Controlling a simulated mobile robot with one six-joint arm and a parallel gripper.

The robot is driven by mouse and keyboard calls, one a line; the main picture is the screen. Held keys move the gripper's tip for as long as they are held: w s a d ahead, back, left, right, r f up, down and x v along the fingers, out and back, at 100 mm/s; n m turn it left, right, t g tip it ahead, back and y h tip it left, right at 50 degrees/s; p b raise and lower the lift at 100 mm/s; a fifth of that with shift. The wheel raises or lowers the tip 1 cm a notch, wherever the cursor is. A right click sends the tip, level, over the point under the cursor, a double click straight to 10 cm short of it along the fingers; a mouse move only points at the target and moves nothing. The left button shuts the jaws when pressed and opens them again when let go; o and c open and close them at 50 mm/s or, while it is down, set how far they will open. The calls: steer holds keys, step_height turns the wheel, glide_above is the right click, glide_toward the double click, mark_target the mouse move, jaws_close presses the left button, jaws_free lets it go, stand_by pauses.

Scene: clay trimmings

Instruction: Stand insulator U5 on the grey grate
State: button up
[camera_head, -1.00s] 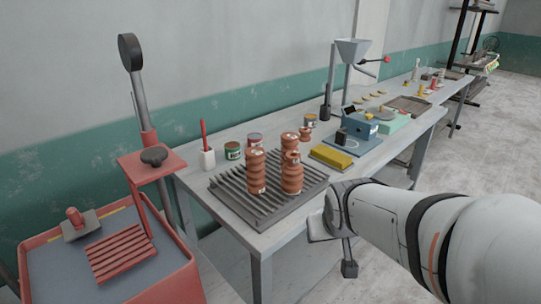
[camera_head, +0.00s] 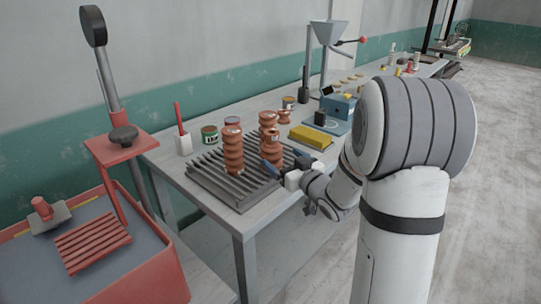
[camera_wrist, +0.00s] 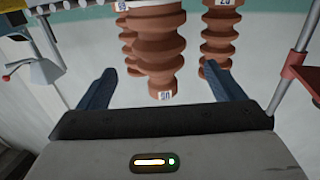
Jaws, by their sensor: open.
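The grey grate (camera_head: 225,190) lies on the near end of the workbench. Several brown ribbed insulators stand upright on it: one at left (camera_head: 233,152), one behind (camera_head: 268,122) and a shorter-looking one (camera_head: 272,146) at front right. My gripper (camera_head: 285,161) is open beside the front-right one, low over the grate's right side. The wrist view looks upside down. In it the nearest insulator (camera_wrist: 162,48), whose small label seems to read U5, stands between my open fingers (camera_wrist: 160,83), with gaps both sides. Its base is cut off there.
A yellow block (camera_head: 312,137) lies right of the grate. A red cart with a press (camera_head: 120,150) is at left. The grate's front left is bare.

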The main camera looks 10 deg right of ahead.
mark_target(278, 159)
steer(key=x, duration=0.3)
steer(key=f+x, duration=0.1)
steer(key=x, duration=0.1)
steer(key=shift+w+a+p, duration=0.15)
steer(key=shift+w+p, duration=0.2)
steer(key=shift+w+a, duration=0.15)
steer(key=shift+w, duration=0.3)
steer(key=shift+c, duration=0.6)
steer(key=c, duration=1.3)
steer(key=shift+r, duration=0.1)
steer(key=shift+c, duration=1)
